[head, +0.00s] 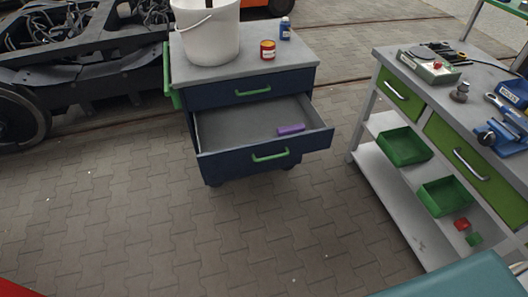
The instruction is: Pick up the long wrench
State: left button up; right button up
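I cannot make out a long wrench for certain in the head view. A dark elongated tool (418,52) lies at the back left of the workbench (468,80) on the right, too small to identify. A grey elongated piece (505,112) lies by the blue items at the bench's right side, and I cannot tell what it is. The open drawer of the blue cart (240,120) holds only a purple cylindrical object (291,129) that I can see. Neither of my grippers is in view.
A white bucket (208,35), a red-orange can (267,50) and a blue bottle (285,30) stand on the cart. Green bins (404,146) sit on the bench's shelf. A bogie (85,50) stands at back left. Paved floor (200,235) in front is clear.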

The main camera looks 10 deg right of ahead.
aim_at(504, 109)
jog(key=z, duration=2.1)
jog(key=i+l+u, duration=0.35)
jog(key=j, duration=0.1)
